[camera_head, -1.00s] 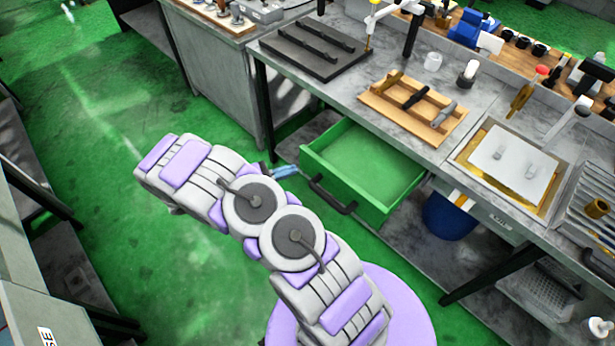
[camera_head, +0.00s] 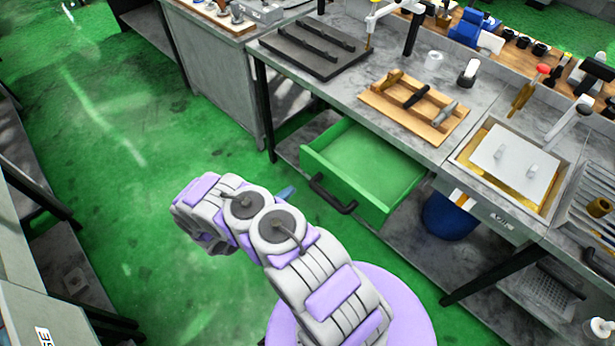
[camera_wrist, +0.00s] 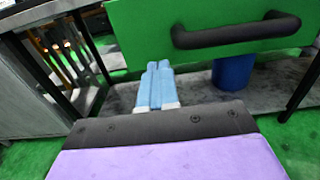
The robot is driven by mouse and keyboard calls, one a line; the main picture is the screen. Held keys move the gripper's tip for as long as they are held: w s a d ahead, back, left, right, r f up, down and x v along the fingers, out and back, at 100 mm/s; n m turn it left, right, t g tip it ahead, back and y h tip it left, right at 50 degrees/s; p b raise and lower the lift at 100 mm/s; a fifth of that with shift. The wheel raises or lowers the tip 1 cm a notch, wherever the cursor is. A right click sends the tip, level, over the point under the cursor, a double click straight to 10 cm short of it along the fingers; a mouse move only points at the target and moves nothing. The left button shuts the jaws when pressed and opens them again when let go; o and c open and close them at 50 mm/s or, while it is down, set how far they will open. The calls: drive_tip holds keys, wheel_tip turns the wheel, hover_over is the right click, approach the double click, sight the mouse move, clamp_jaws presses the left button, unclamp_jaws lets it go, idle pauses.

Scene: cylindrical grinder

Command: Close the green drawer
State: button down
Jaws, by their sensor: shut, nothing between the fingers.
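The green drawer (camera_head: 366,172) is pulled out from under the grey workbench and is empty. Its dark handle (camera_head: 332,195) is on the front panel. In the wrist view the drawer front (camera_wrist: 140,28) fills the upper part, with the black handle (camera_wrist: 236,32) at the upper right. My gripper (camera_wrist: 157,72) has its two light blue fingers together, with nothing between them. The fingertips appear just below the lower edge of the drawer front, left of the handle. In the head view a blue finger (camera_head: 286,192) shows left of the drawer, partly hidden by my arm.
The workbench (camera_head: 345,93) carries a wooden tray (camera_head: 412,106), a dark rack (camera_head: 312,48) and a white plate (camera_head: 503,157). A blue bin (camera_head: 450,216) stands below, right of the drawer. Green floor (camera_head: 110,140) is open to the left.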

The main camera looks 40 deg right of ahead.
sight(314, 170)
drive_tip(key=d, duration=0.3)
drive_tip(key=d+b, duration=0.1)
drive_tip(key=d, duration=0.6)
drive_tip(key=shift+w+b, duration=0.3)
drive_tip(key=shift+w, duration=0.05)
drive_tip(key=shift+a+r, duration=0.1)
